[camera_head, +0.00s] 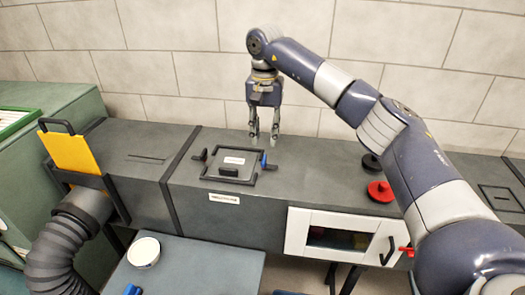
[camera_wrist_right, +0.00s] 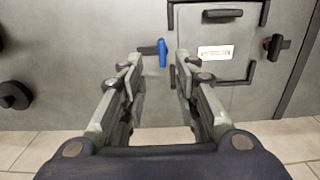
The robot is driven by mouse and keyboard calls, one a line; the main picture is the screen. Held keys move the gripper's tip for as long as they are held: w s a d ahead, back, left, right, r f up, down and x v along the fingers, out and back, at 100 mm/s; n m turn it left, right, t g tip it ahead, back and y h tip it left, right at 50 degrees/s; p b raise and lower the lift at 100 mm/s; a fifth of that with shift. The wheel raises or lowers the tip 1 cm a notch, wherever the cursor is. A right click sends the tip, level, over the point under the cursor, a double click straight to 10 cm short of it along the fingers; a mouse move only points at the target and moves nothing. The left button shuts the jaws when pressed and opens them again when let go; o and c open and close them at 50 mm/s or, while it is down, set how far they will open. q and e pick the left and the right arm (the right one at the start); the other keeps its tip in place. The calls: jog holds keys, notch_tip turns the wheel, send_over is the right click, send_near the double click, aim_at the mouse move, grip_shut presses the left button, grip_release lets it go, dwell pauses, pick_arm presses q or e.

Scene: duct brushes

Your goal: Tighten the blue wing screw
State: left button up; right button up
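The blue wing screw (camera_head: 264,160) sits at the right edge of the dark-framed hatch (camera_head: 232,165) on top of the grey duct. In the right wrist view the blue wing screw (camera_wrist_right: 162,53) stands upright, just beyond the fingertips and centred between them. My right gripper (camera_head: 264,139) points down above the duct, close to the screw. Its fingers are apart with nothing between them, as the right wrist view (camera_wrist_right: 160,72) also shows. I see no contact with the screw. My left gripper is not in view.
A black wing screw (camera_head: 201,155) is on the hatch's left side, and a black handle (camera_head: 228,172) is at its front. Red (camera_head: 380,191) and black (camera_head: 371,162) knobs lie to the right. A yellow plate (camera_head: 69,152) stands at left. A white bowl (camera_head: 144,251) sits on the front table.

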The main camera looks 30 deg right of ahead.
aim_at(264, 158)
notch_tip(264, 158, down, 4)
jog(key=shift+r+p, duration=0.15)
jog(key=shift+p, duration=0.25)
jog(key=shift+w+f, duration=0.2)
jog(key=shift+f, duration=0.65)
notch_tip(264, 158, down, 2)
jog(key=shift+f+p, duration=0.25)
jog(key=shift+p, duration=0.15)
jog(key=shift+w, duration=0.1)
jog(key=shift+c, duration=0.9)
jog(key=c, duration=0.4)
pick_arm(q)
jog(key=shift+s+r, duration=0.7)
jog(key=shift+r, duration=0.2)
pick_arm(e)
grip_shut()
